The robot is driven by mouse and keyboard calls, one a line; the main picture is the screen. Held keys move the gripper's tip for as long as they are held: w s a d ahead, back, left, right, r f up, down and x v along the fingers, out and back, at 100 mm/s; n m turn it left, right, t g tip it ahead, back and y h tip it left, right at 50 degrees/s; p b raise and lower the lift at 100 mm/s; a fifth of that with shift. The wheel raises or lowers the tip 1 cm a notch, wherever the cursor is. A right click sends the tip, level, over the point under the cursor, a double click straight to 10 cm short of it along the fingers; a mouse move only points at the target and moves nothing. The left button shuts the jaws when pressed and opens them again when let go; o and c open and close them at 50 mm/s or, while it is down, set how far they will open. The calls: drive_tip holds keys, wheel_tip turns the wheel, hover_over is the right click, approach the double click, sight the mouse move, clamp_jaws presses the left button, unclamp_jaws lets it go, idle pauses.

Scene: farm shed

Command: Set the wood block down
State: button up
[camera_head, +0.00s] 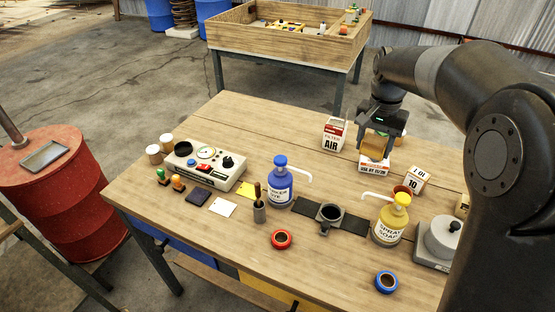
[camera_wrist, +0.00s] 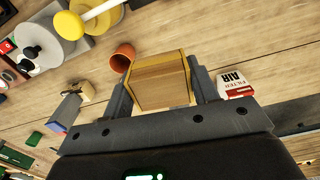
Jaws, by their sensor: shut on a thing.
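The wood block (camera_head: 374,146) is a small tan piece held between the fingers of my gripper (camera_head: 377,141), over the back right of the table. In the wrist view the block (camera_wrist: 160,80) sits between the two dark fingers of my gripper (camera_wrist: 162,86), which is shut on it. A white and red carton (camera_head: 374,164) marked with a use-by date is directly below the block in the head view. I cannot tell whether the block touches it. The wooden table (camera_head: 320,170) lies under everything.
An AIR filter box (camera_head: 334,134) stands to the left of my gripper, a white box marked 10 (camera_head: 411,180) to the right. A terracotta cup (camera_wrist: 122,57) is near the block. Blue (camera_head: 280,184) and yellow (camera_head: 391,222) pump bottles stand nearer.

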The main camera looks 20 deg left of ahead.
drive_tip(key=w+a+f, duration=0.1)
drive_tip(key=w+a, duration=0.2)
drive_tip(key=a, duration=0.3)
drive_tip(key=w+a+f+n, duration=0.1)
drive_tip(key=w+a+f, duration=0.15)
drive_tip(key=a, duration=0.45)
drive_tip(key=w+a, duration=0.3)
drive_tip(key=a, duration=0.3)
drive_tip(key=a+f, duration=0.3)
drive_tip(key=f, duration=0.1)
drive_tip(key=a+f, duration=0.4)
drive_tip(key=s+a+f, duration=0.1)
drive_tip(key=a+f, duration=0.3)
drive_tip(key=shift+s+a+f, duration=0.1)
drive_tip(key=shift+a, duration=0.05)
drive_tip(key=shift+f, duration=2.05)
drive_tip(key=shift+f, duration=0.15)
drive_tip(key=o, duration=1)
